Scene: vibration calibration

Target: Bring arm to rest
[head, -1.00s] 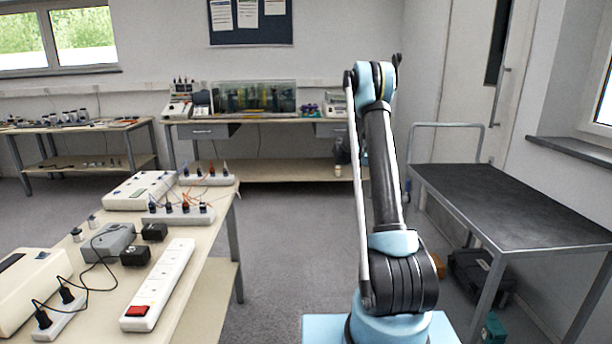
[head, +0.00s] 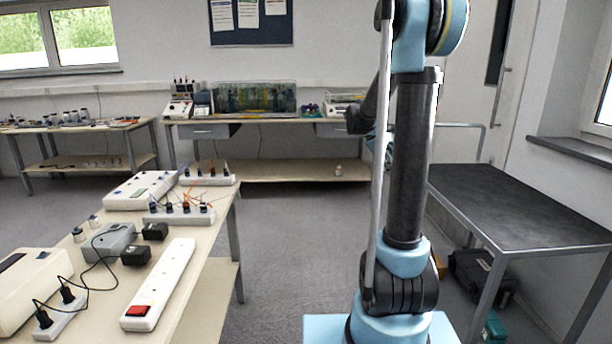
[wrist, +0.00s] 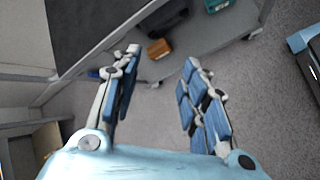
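My arm (head: 409,160) stands upright on its light-blue base in the head view, with its upper joint near the top edge of the picture. A dark forearm part reaches down behind it to the left. My gripper is hidden or too unclear to make out in the head view. In the wrist view my gripper (wrist: 155,85) is open, its two blue-padded fingers apart with only grey floor and part of the trolley between and beyond them. It holds nothing.
A bench (head: 215,210) with power strips and plug adapters stands at the left. A dark-topped trolley (head: 520,205) stands at the right, with a black case (head: 480,278) near its base. A far bench (head: 262,122) lines the back wall. Grey floor (head: 290,250) between is clear.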

